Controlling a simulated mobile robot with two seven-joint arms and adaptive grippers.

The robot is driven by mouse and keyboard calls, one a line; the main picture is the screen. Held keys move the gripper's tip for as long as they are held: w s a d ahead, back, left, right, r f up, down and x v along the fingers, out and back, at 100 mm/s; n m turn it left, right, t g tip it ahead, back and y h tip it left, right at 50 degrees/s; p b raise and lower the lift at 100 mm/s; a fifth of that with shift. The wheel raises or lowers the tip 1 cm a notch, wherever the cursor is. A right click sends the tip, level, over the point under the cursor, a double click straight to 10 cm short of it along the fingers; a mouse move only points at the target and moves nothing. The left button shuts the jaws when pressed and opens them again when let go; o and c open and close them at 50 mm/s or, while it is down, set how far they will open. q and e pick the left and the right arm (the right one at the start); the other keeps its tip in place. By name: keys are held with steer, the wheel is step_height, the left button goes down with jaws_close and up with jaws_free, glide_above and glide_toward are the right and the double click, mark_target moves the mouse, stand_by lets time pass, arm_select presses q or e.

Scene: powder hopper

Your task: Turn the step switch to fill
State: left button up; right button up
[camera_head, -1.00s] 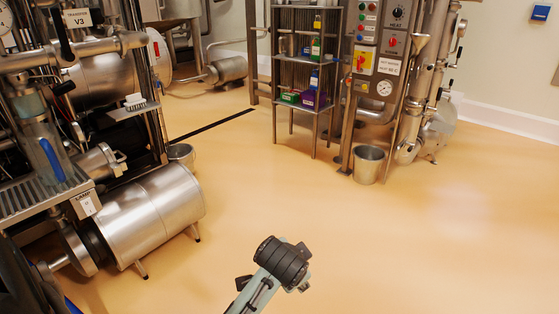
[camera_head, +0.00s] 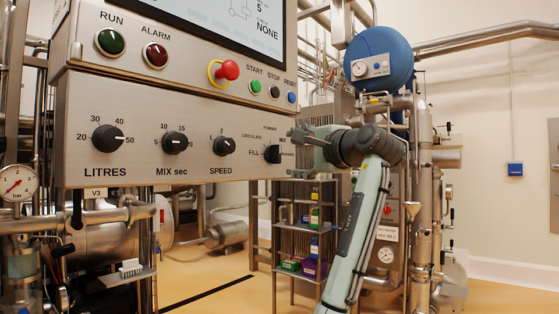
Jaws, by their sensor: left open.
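The step switch (camera_head: 272,154) is a black rotary knob at the right end of the steel control panel (camera_head: 190,112). Labels FILL, CIRCULATE and POWDER stand around its left and upper sides. Its pointer is too small to read surely. My left gripper (camera_head: 300,136) is open and empty, level with the knob and just to its right in the picture. Its fingers point left towards the panel and overlap the panel's right edge. They seem apart from the knob. The labels on the knob's right side are partly hidden or unclear. My right gripper is out of view.
LITRES (camera_head: 107,138), MIX sec (camera_head: 174,142) and SPEED (camera_head: 222,145) knobs sit left of the switch. A red stop button (camera_head: 228,70) and a screen (camera_head: 240,20) are above. A blue round vessel (camera_head: 380,58) and pipes stand behind my arm.

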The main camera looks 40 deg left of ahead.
mark_target(279, 155)
arm_select(q)
steer(key=p+x, duration=0.1)
steer(key=x, duration=0.6)
steer(key=shift+w+a, duration=0.15)
steer(key=shift+a, duration=0.2)
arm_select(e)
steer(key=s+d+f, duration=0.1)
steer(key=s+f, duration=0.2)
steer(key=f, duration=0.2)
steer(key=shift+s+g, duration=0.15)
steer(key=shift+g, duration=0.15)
arm_select(q)
steer(key=shift+c, duration=0.6)
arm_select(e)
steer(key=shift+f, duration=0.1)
arm_select(q)
steer(key=c, duration=1)
steer(key=shift+c, duration=0.2)
